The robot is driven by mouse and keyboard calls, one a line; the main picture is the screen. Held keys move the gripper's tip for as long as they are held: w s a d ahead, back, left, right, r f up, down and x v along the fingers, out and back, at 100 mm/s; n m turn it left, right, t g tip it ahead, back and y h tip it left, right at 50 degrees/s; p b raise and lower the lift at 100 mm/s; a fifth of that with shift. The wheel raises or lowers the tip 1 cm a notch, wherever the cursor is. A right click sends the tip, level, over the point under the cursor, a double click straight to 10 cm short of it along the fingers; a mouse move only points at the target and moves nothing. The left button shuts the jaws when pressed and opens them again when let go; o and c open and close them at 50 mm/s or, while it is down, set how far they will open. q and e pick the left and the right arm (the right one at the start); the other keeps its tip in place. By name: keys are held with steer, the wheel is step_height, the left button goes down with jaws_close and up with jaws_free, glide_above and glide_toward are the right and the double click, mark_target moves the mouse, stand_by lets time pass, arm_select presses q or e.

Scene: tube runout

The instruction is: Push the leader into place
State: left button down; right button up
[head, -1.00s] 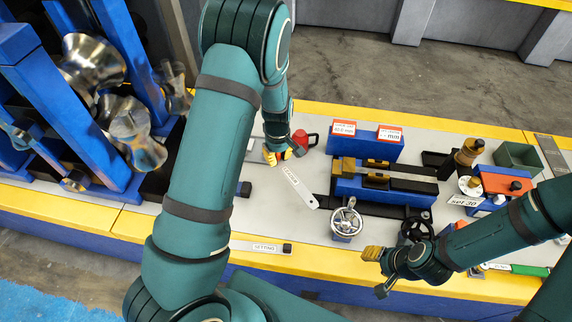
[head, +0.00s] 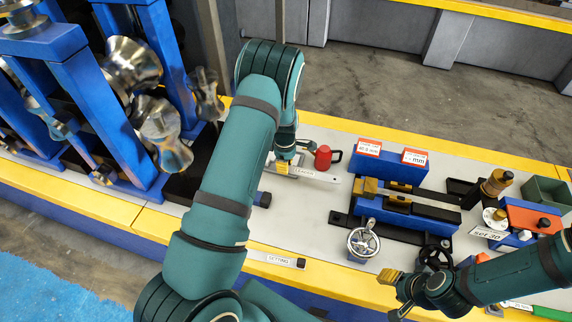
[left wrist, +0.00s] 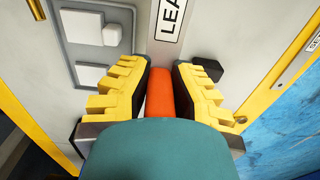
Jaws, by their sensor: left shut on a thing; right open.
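The leader is a pale flat strip with a "LEADER" label (head: 318,175). It lies nearly level in the head view, its free end pointing right toward the blue fixture (head: 405,212). My left gripper (head: 283,167) is at its left end, partly hidden by my arm. In the left wrist view, its yellow fingers are shut on the leader's orange end (left wrist: 160,92), and the labelled strip (left wrist: 170,20) runs on beyond. The fixture has a brass-coloured block and a handwheel (head: 363,242). My right gripper (head: 388,277) is open and empty at the bench's front edge.
A "SETTING" strip (head: 270,259) lies near the front edge. Steel rollers in blue frames (head: 132,62) stand at the left. A green bin (head: 545,192) is at the far right.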

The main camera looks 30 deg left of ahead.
mark_target(302, 172)
arm_select(q)
steer(key=shift+w+d, duration=0.25)
steer(key=shift+d, duration=0.7)
steer(key=shift+w+d, duration=0.25)
steer(key=shift+d, duration=0.65)
steer(key=shift+w+d, duration=0.25)
steer(key=shift+d, duration=0.8)
steer(key=w+d, duration=0.4)
steer(key=d, duration=1)
steer(key=shift+d, duration=0.4)
steer(key=c, duration=1)
jaws_free()
stand_by(0.3)
steer(key=shift+o, duration=0.2)
step_height(302, 172, up, 12)
stand_by(0.5)
steer(key=shift+s, duration=0.1)
